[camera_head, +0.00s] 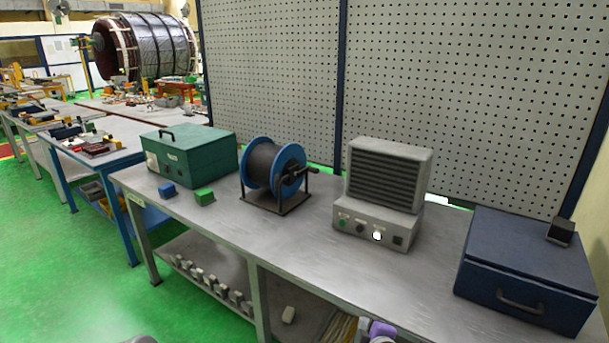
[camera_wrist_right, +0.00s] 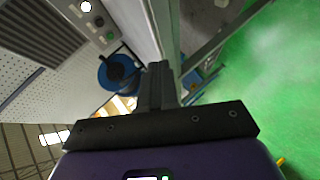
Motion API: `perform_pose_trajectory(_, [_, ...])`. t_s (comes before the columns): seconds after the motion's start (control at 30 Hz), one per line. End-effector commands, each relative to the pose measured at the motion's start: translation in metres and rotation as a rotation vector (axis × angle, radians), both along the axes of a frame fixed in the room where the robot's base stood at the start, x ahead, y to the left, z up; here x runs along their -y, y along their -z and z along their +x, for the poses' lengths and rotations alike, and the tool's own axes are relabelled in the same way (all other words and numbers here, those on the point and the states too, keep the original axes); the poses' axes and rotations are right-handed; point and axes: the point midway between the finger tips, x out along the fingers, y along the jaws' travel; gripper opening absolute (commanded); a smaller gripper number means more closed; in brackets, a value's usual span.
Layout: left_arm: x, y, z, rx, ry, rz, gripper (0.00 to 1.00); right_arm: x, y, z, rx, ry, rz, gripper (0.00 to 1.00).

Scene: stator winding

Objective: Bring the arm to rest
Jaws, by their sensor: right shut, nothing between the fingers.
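My right gripper (camera_wrist_right: 157,72) shows in the wrist view with its two dark fingers together and nothing between them. It is over the floor side of the workbench's front edge, apart from the things on the bench. In the head view, only a small purple and grey part of my right arm (camera_head: 378,331) shows at the bottom edge, in front of the bench. My left gripper is not in view.
The grey workbench (camera_head: 290,232) carries a green case (camera_head: 190,155), a blue wire spool (camera_head: 274,172), a grey vented unit (camera_head: 385,185) and a dark blue box (camera_head: 525,270). A perforated panel (camera_head: 450,80) stands behind. Green floor (camera_head: 60,270) lies open at the left.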

Motion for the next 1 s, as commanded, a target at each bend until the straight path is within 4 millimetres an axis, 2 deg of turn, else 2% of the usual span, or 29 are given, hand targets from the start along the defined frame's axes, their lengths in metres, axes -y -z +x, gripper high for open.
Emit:
perform_pose_trajectory(0.03, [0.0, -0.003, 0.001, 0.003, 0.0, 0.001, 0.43, 0.001, 0.016, -0.005, -0.05, 0.019, 0.036, 0.0])
perform_pose_trajectory(0.17, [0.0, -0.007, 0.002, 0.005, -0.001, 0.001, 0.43, 0.001, 0.051, -0.017, -0.159, 0.079, 0.14, 0.0])
perform_pose_trajectory(0.37, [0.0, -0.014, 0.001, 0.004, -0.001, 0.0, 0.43, -0.002, 0.113, -0.05, -0.368, 0.219, 0.333, 0.0])
perform_pose_trajectory(0.47, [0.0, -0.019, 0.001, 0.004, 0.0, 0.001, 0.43, -0.004, 0.151, -0.078, -0.51, 0.336, 0.461, 0.0])
perform_pose_trajectory(0.57, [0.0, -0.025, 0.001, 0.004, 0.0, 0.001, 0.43, -0.01, 0.194, -0.121, -0.692, 0.511, 0.622, 0.0])
perform_pose_trajectory(0.6, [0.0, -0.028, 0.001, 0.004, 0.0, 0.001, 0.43, -0.014, 0.21, -0.141, -0.769, 0.596, 0.69, 0.0])
perform_pose_trajectory(0.7, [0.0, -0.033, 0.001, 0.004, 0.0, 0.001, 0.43, -0.027, 0.238, -0.188, -0.939, 0.807, 0.84, 0.0])
perform_pose_trajectory(0.83, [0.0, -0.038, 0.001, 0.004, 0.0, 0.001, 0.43, -0.043, 0.256, -0.233, -1.093, 1.028, 0.97, 0.0])
perform_pose_trajectory(0.9, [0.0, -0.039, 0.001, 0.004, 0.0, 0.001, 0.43, -0.049, 0.26, -0.248, -1.142, 1.105, 1.01, 0.0])
perform_pose_trajectory(1.0, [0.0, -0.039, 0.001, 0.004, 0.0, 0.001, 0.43, -0.054, 0.262, -0.258, -1.177, 1.167, 1.041, 0.0])
